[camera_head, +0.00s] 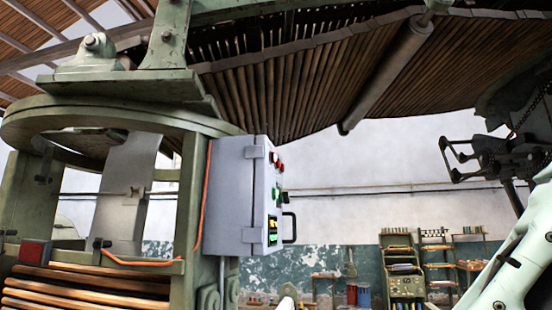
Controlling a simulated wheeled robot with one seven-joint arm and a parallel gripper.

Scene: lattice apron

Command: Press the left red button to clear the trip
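A grey control box (228,200) is fixed to the green post of a machine, left of the middle. Its front panel faces right and shows at a steep slant. Near the top of the panel are two small red parts, one upper left (275,156) and one a little lower right (280,167). I cannot tell which is the left red button. A green part (275,193) sits lower, with a lit display (272,231) near the bottom. My gripper cannot be made out in this view.
A black handle (291,227) sticks out to the right from the box. A large green machine frame (190,190) stands left of it. A wooden slatted apron (300,85) hangs overhead with a roller (385,75). Shelves and a cabinet (403,285) stand at the far wall.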

